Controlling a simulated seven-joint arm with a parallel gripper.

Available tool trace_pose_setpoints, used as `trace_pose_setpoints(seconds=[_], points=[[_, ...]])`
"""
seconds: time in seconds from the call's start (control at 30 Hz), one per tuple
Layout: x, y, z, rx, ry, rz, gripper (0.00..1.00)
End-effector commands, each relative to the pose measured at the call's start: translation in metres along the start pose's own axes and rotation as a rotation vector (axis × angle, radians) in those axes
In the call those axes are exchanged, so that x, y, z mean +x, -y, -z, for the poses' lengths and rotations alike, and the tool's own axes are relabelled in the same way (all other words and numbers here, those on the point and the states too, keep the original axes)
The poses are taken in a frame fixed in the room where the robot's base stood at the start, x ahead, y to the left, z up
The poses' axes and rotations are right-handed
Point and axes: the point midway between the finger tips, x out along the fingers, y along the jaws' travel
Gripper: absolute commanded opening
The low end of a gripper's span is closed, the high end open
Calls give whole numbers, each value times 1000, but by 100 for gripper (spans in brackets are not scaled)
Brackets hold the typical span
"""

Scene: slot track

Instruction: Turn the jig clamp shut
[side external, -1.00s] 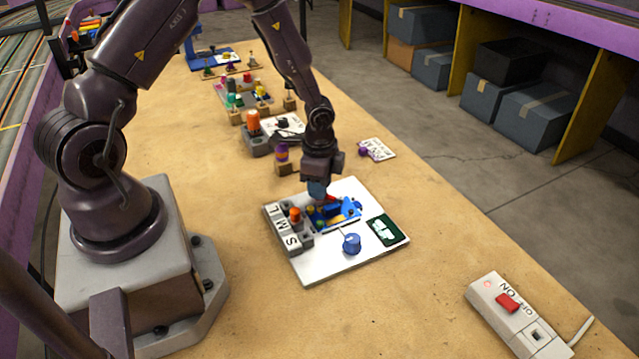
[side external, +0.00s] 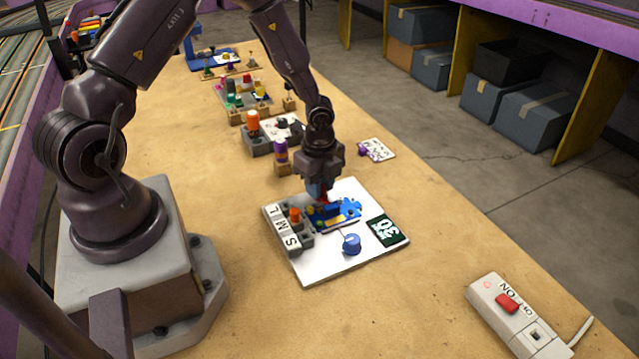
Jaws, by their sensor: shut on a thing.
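A blue jig (side external: 347,212) with yellow parts sits on a white board (side external: 315,263) in the middle of the bench. My gripper (side external: 321,197) points down over the jig's back left part. Its jaws are shut on the jig clamp, of which a small red patch shows at the fingertips. The fingers hide most of the clamp, so I cannot tell its angle. A blue knob (side external: 351,243) stands on the board in front of the jig. A dark green display (side external: 387,230) at the board's right shows large white characters, perhaps "30".
A grey block marked S, M, L (side external: 283,228) with an orange peg (side external: 295,215) lies along the board's left side. A switch box (side external: 508,305) with a red rocker is at front right. Several other fixtures stand behind my gripper.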

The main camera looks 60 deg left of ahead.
Motion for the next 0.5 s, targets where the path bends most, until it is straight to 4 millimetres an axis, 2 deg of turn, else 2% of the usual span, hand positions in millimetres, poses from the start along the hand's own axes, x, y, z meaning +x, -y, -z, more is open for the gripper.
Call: trace_pose_setpoints(seconds=[0.4,0.43,0.5], points=[[-1,0,0,9,2,0,3],[-1,0,0,9,2,0,34],[-1,0,0,8,1,0,50]])
